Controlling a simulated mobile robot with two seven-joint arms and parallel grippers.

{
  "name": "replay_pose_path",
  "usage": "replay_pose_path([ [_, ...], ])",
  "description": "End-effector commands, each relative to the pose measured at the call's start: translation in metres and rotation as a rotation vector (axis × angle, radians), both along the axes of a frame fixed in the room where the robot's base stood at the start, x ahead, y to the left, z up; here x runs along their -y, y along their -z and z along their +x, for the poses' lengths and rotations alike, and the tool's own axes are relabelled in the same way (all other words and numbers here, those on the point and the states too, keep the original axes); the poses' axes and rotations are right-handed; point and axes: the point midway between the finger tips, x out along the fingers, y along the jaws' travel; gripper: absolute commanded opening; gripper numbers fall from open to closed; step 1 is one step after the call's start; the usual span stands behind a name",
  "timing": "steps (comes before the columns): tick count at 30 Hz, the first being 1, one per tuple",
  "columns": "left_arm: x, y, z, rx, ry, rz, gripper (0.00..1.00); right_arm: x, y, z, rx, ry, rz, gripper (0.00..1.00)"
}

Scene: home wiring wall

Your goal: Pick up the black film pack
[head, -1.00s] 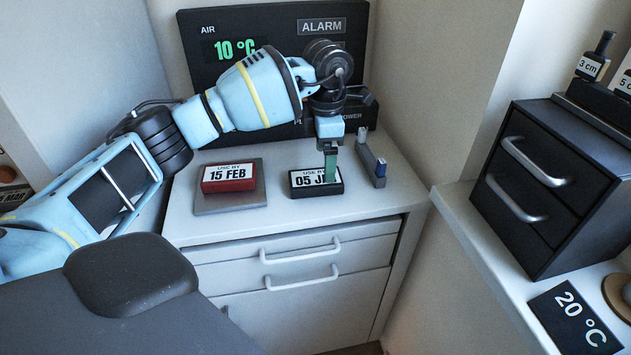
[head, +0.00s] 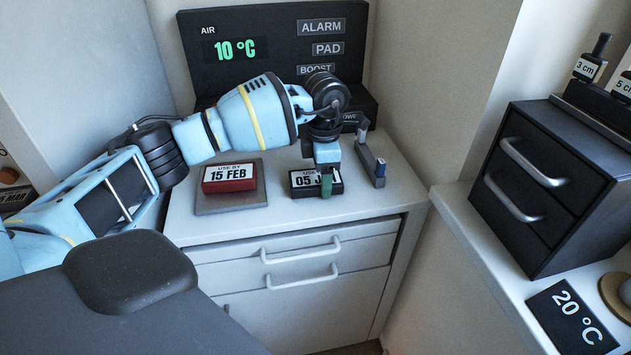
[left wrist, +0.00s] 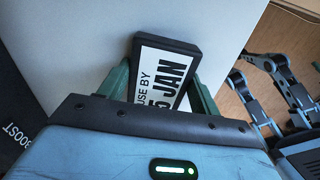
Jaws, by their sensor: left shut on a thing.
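In the left wrist view the left gripper (left wrist: 160,85) is shut on the pack, a finger on each side. I cannot tell whether the pack touches the counter. My right gripper is not in the head view.
A red pack (head: 229,178) labelled "15 FEB" sits on a grey pad (head: 240,202) to the left. A small grey holder (head: 370,164) stands close at the right. Behind is a black alarm panel (head: 230,75). The counter front is clear.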

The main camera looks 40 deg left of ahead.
Motion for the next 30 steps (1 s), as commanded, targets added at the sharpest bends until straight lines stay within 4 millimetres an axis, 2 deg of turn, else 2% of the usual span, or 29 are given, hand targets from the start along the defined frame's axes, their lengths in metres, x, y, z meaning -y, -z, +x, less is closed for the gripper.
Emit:
replay_pose_path([
  [3,0.000,-0.001,0.000,0.001,0.000,-0.001,0.38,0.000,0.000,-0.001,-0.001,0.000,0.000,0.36],
  [11,0.000,-0.004,0.001,0.003,0.000,-0.001,0.37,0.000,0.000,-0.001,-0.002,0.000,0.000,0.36],
  [14,0.000,-0.015,0.001,0.004,0.000,-0.002,0.37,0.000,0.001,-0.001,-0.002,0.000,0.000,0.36],
  [24,0.000,-0.077,0.001,0.004,0.000,-0.001,0.37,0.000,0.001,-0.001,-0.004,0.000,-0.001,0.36],
  [30,0.000,-0.097,0.001,0.001,0.000,-0.001,0.37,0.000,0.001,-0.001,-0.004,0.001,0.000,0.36],
])
